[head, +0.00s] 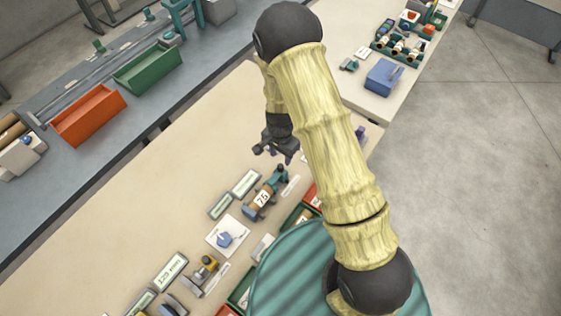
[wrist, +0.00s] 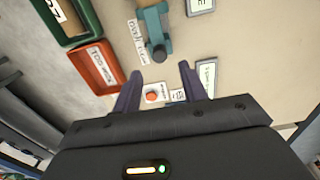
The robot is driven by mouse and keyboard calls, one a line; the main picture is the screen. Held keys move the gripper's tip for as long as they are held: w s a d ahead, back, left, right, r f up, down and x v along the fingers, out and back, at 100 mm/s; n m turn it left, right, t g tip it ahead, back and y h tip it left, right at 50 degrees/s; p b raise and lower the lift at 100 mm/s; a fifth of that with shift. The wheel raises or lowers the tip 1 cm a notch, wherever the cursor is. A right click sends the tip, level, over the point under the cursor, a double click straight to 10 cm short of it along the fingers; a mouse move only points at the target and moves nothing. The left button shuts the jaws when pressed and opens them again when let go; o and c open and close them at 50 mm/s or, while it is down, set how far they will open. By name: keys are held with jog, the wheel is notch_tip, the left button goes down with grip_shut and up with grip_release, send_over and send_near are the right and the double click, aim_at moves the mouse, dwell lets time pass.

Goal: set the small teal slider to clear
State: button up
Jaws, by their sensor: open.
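My gripper (wrist: 160,70) is open, its two dark purple fingers apart and nothing between them, pointing down over the table. In the head view my gripper (head: 272,146) hangs beyond the brown roll, and my arm hides part of the table, where I cannot make out the slider.
A larger teal device (wrist: 155,32) stands beyond the fingertips, with a red tray (wrist: 86,76) and a green tray (wrist: 62,40) to its left. In the head view a brown roll (head: 262,199) and a display panel (head: 246,183) stand nearby. Bare tabletop (head: 120,210) lies to the left.

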aim_at(280, 166)
jog(key=shift+f+p, duration=0.75)
jog(key=shift+f, duration=2.2)
jog(key=shift+c, duration=0.2)
